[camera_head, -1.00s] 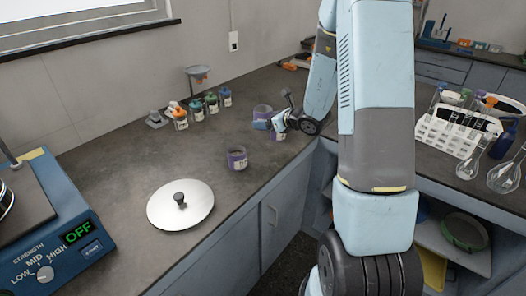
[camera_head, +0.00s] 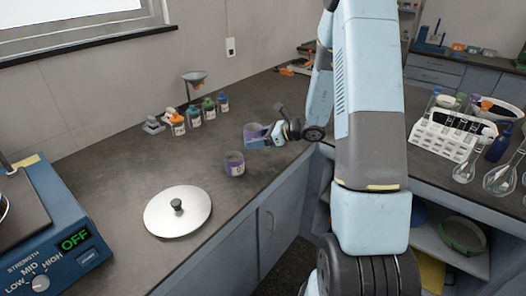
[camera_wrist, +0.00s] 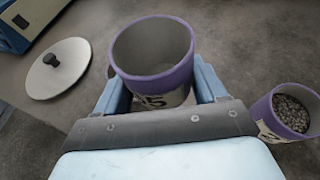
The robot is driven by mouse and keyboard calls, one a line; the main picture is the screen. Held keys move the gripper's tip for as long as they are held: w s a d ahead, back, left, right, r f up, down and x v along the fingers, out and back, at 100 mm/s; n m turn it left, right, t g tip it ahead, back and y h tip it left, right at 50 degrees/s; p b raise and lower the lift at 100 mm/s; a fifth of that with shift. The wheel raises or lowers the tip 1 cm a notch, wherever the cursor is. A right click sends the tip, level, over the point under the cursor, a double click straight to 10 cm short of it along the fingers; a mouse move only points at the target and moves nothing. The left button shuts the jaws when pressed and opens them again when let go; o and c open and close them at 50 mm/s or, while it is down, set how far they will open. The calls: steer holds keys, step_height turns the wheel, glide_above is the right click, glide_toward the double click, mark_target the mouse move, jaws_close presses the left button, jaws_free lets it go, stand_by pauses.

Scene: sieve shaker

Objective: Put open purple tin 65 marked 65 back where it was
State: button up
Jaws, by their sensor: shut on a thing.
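My gripper (camera_wrist: 163,88) is shut on an open purple tin (camera_wrist: 174,80), with one finger on each side of it. The tin looks empty inside; its label shows a 5, and the rest is partly hidden by my gripper. In the head view, my gripper (camera_head: 270,134) holds the tin (camera_head: 254,131) over the counter; the tin looks tilted. I cannot tell how high it is. A second open purple tin (camera_head: 235,164) stands on the counter, nearer the front. In the wrist view this second tin (camera_wrist: 288,112) holds dark grains, and its label is partly cut off.
A round metal lid with a black knob (camera_head: 178,212) lies on the counter. The blue shaker (camera_head: 60,235) stands at left, its display reading OFF. Several small bottles (camera_head: 194,116) and a funnel stand (camera_head: 194,80) are at the back. The counter's middle is clear.

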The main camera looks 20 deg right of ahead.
glide_above(260, 156)
step_height(260, 156, down, 6)
steer(key=shift+s+r, duration=0.1)
steer(key=shift+s, duration=0.05)
steer(key=shift+f, duration=1.55)
steer(key=o, duration=1.1)
steer(key=shift+f, duration=0.1)
